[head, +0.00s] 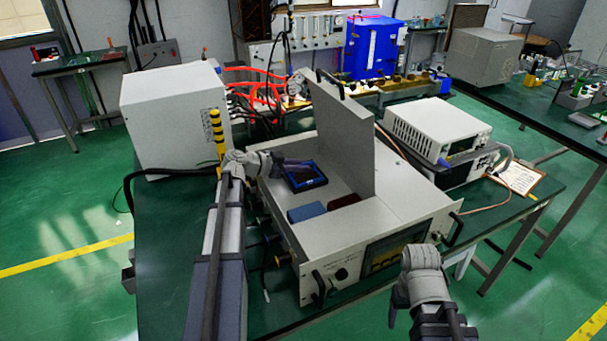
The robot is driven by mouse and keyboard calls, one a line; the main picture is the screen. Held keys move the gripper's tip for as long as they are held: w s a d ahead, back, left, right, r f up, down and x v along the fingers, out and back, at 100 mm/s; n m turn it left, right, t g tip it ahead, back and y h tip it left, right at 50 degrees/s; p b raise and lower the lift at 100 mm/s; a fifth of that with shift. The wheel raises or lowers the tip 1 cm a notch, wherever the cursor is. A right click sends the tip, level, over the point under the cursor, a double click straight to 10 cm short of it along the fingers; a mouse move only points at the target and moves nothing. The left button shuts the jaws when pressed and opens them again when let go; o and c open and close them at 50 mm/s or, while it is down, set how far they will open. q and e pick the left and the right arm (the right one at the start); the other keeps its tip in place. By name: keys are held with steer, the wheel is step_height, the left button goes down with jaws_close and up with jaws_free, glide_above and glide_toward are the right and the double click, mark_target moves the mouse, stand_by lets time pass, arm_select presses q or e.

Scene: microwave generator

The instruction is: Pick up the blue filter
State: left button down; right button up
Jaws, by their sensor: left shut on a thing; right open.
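The blue filter (322,181), a flat blue frame with a dark middle, is at the open compartment of the microwave generator (415,205). My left gripper (288,166) reaches in from the left and is shut on the filter's far left edge. The filter looks tilted; I cannot tell whether it touches the compartment floor. A flat blue block (306,212) and a dark red block (345,201) lie in the compartment in front of it. The generator's lid (340,135) stands upright. My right gripper (420,257) is open and empty, in front of the generator's right front; its fingertips are hard to see.
A white box unit (172,115) stands behind left on the green table (165,250). A white instrument stack (437,130) stands to the right, with a clipboard (517,178) beside it. Red hoses (262,90) and a blue tank (370,48) are behind. The table's left front is clear.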

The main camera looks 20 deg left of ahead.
stand_by(0.4)
arm_select(q)
step_height(320, 180, up, 10)
steer(key=p, duration=1)
steer(key=shift+r, duration=0.1)
